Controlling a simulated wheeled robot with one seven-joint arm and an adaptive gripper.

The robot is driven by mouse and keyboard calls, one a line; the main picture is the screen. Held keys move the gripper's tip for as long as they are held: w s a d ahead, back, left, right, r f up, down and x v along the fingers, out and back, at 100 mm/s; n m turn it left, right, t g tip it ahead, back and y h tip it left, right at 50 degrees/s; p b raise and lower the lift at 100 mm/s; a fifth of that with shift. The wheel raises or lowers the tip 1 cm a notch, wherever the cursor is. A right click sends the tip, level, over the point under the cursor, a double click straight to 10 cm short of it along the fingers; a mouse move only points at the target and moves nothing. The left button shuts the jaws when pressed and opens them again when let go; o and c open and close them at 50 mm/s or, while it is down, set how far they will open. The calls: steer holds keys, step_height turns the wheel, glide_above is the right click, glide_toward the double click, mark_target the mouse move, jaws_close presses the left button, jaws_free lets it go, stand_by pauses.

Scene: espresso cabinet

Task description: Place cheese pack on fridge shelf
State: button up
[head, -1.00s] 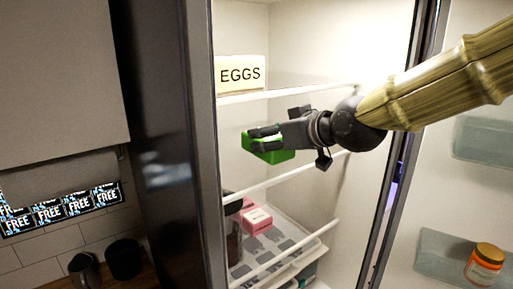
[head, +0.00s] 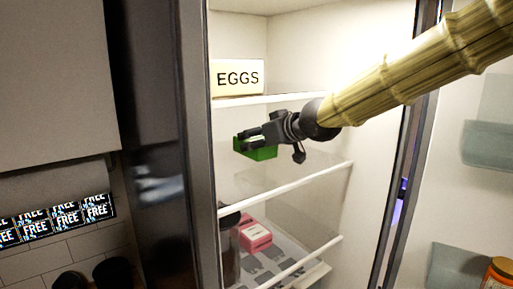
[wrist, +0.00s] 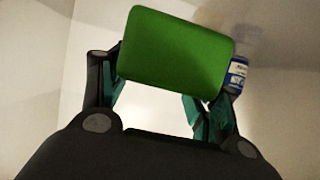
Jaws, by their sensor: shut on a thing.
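The cheese pack is a green block (head: 262,154) held inside the open fridge, between the upper shelf and the middle shelf in the head view. My gripper (head: 250,143) is shut on it. In the wrist view the green pack (wrist: 174,52) lies between the two fingers and looks slightly tilted. The middle fridge shelf (head: 290,187) shows its white front edge below the pack. The gap between pack and shelf is hard to judge.
An EGGS box (head: 237,78) stands on the upper shelf (head: 275,98). A pink box (head: 255,236) and a dark bottle (head: 229,250) are lower down. A blue-and-white labelled container (wrist: 237,73) shows behind the pack. The fridge's dark left edge (head: 195,150) is close by.

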steer(key=shift+s+a+r, duration=0.1)
steer(key=shift+r, duration=0.3)
steer(key=f, duration=0.1)
steer(key=f+p, duration=0.1)
steer(key=f, duration=0.1)
steer(key=shift+w+f, duration=0.15)
steer(key=shift+w, duration=0.25)
steer(key=shift+s+a+f+p, duration=0.1)
steer(key=shift+s+f+p, duration=0.15)
steer(key=shift+p, duration=0.1)
steer(key=shift+w+f, duration=0.1)
steer(key=shift+f, duration=0.15)
steer(key=o, duration=1.3)
